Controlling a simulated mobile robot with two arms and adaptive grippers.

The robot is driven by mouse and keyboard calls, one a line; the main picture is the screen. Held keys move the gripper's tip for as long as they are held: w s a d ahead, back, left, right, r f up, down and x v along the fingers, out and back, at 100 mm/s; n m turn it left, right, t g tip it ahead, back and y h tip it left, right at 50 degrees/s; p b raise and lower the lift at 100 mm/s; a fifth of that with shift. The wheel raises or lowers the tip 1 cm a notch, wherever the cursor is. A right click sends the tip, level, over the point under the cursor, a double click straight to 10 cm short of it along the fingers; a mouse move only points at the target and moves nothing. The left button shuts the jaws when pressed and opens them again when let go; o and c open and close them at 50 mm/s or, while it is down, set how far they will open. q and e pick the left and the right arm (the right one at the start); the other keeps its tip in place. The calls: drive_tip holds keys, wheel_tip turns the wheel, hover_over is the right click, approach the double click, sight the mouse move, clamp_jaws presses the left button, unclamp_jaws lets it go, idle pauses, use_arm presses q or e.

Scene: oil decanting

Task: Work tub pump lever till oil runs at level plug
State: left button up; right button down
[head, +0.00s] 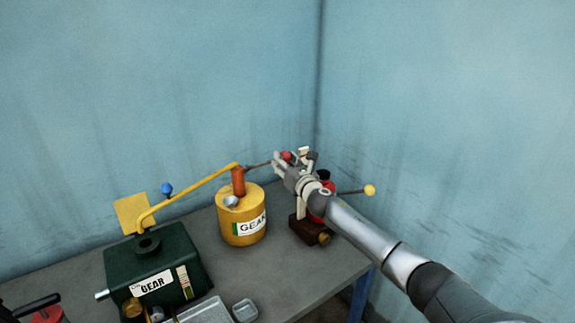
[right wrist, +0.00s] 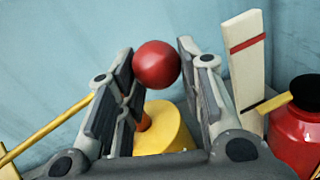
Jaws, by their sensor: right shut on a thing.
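A dark lever (head: 258,165) runs right from the pump to a red ball knob (right wrist: 157,65). My right gripper (head: 281,160) is shut on the red knob; the right wrist view shows the knob between its finger pads. A yellow pipe (head: 190,191) slopes from the pump to the dark green gear case (head: 185,245). Brass plugs (head: 132,308) show low on the case front; I cannot tell whether oil runs there. My left gripper is out of view.
Right of the tub, a brown block (head: 308,230) and a red container (right wrist: 295,138) stand partly behind my arm. A yellow-knobbed rod (head: 369,190) sticks out there. A clear dish (head: 245,310) and tray (head: 207,311) lie in front. Walls close the back and right.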

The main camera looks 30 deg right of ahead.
drive_tip(key=shift+w+d+r+p, duration=0.1)
drive_tip(key=shift+d+r+p, duration=0.15)
drive_tip(key=shift+r, duration=0.4)
drive_tip(key=shift+w+d+r+p, duration=0.1)
drive_tip(key=shift+d+r, duration=0.15)
drive_tip(key=shift+r, duration=0.4)
drive_tip(key=c, duration=1.4)
unclamp_jaws()
drive_tip(key=shift+a, duration=0.1)
drive_tip(key=shift+o, duration=1.3)
drive_tip(key=shift+w, duration=0.15)
drive_tip(key=shift+o, duration=0.8)
drive_tip(key=shift+w+a+f, duration=0.15)
drive_tip(key=shift+f, duration=0.3)
drive_tip(key=shift+s, duration=0.2)
drive_tip(key=s+a, duration=0.1)
drive_tip(key=s, duration=1)
drive_tip(key=shift+s+a, duration=0.15)
drive_tip(key=shift+s, duration=0.15)
